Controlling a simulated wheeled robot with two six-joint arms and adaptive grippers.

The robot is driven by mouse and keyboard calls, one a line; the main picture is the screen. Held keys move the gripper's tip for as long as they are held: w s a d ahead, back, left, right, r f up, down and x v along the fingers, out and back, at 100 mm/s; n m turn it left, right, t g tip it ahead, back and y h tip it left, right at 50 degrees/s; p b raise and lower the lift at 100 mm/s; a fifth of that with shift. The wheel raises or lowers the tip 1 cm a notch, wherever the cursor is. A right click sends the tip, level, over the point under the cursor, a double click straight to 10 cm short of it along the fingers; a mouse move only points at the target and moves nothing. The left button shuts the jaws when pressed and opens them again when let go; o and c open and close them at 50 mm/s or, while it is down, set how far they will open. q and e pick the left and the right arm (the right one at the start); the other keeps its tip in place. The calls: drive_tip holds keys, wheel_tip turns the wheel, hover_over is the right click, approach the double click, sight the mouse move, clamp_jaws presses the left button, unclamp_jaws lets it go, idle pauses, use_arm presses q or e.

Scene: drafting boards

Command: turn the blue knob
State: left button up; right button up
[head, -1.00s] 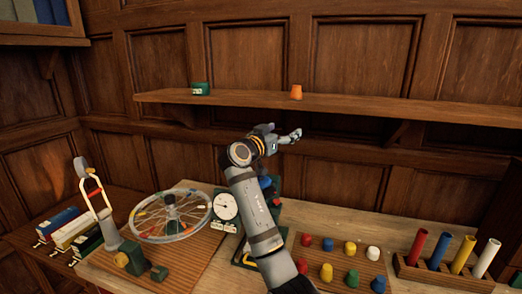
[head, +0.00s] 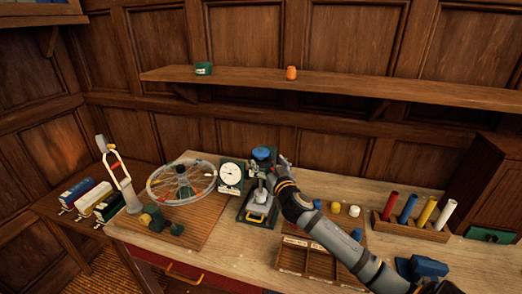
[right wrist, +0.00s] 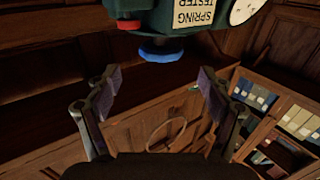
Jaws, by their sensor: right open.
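The blue knob (head: 263,153) sits on top of the green spring tester (head: 252,208), which stands on the bench near the wall. My right gripper (head: 274,172) is just right of the knob, partly covering the tester. In the right wrist view, the tester's green body (right wrist: 200,18) with its label shows upside down. The knob (right wrist: 162,50) lies beyond the gap between my open, empty fingers (right wrist: 160,78), apart from both. My left gripper is not in view.
A white dial gauge (head: 231,174) and a spoked wheel (head: 181,181) stand left of the tester. A compartment tray (head: 306,262) lies in front of my right arm. A rack of coloured tubes (head: 410,228) is at right. A shelf (head: 340,84) runs above.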

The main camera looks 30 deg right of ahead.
sight(261, 151)
drive_tip(key=p+x, duration=0.2)
drive_tip(key=x, duration=0.5)
drive_tip(key=shift+w+r+p, duration=0.15)
drive_tip(key=shift+p, duration=0.25)
drive_tip(key=shift+w, duration=0.2)
